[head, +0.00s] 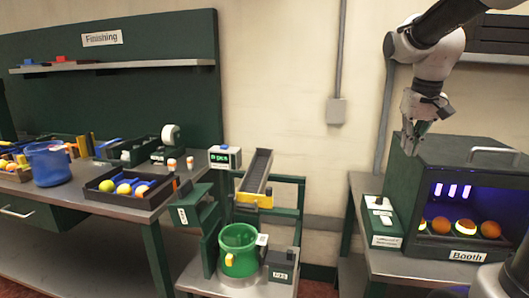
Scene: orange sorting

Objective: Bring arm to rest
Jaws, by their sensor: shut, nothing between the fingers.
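My arm comes in from the top right of the head view. My gripper (411,150) points down at its end, shut and empty, at the front left upper edge of the dark green booth (474,150). I cannot tell whether its fingertips touch the booth or are in front of it. Inside the lit booth several oranges (441,225) sit in a row, some with bright glowing patches.
A control box (383,240) stands left of the booth. A small conveyor (256,172) slopes above a green bucket (239,262) in the middle. At left, a bench holds a blue pot (48,164) and a dark tray (108,196) of fruit.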

